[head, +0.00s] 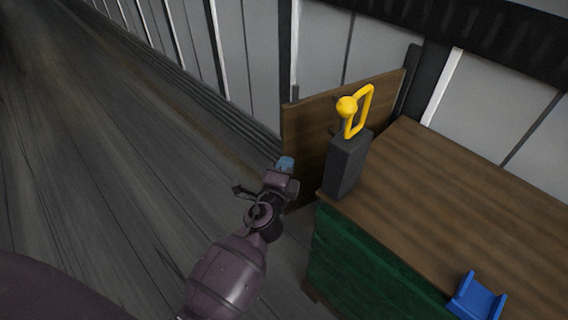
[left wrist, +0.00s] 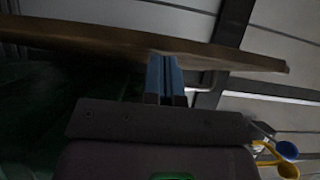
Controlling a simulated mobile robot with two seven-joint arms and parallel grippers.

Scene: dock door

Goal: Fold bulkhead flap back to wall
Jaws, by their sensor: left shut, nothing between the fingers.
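The bulkhead flap (head: 312,125) is a brown wooden panel standing upright between the wall and the green crate. Its right end is near a dark wall post, and its left edge is free. In the left wrist view the flap (left wrist: 90,40) shows nearly edge-on across the top. My left gripper (head: 285,164) is shut and empty, its blue fingertips by the flap's lower left part. In the left wrist view the fingertips (left wrist: 164,75) reach up to the flap's edge; I cannot tell whether they touch it. My right gripper is not in view.
A green crate (head: 355,262) with a brown wooden top (head: 455,195) stands at the right. A dark block (head: 346,165) with a yellow handle (head: 358,112) stands at its corner. A blue bracket (head: 477,298) is at the crate's front edge. The floor (head: 110,170) at left is clear.

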